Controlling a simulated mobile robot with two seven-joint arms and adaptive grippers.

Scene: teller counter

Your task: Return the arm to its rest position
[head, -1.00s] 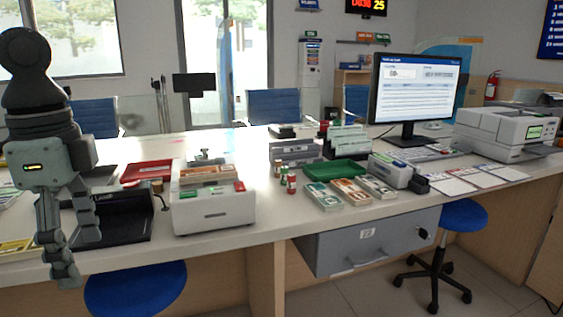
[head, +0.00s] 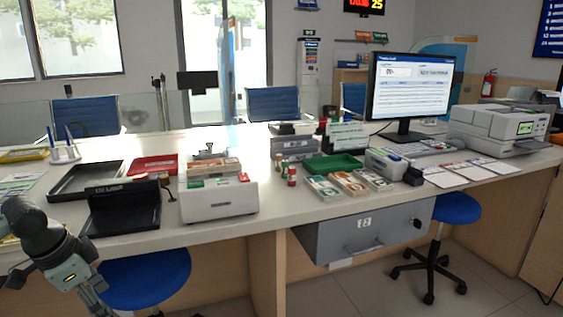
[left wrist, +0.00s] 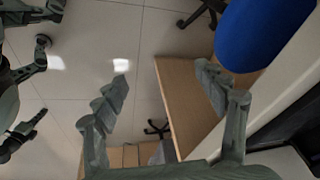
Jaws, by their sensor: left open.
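My left gripper (head: 92,300) is at the lower left of the head view, low in front of the counter, and the bottom edge cuts off its fingertips. In the left wrist view, my left gripper (left wrist: 162,88) has its two jointed fingers spread wide with nothing between them. Behind the gap are floor tiles and a wooden counter panel (left wrist: 185,95). My right gripper is in neither view.
The counter (head: 270,215) runs across the head view, with a black stand (head: 122,212), a white machine (head: 218,200) and a green tray (head: 332,165). A blue stool (head: 150,280) stands close to my left gripper; it also shows in the left wrist view (left wrist: 262,35).

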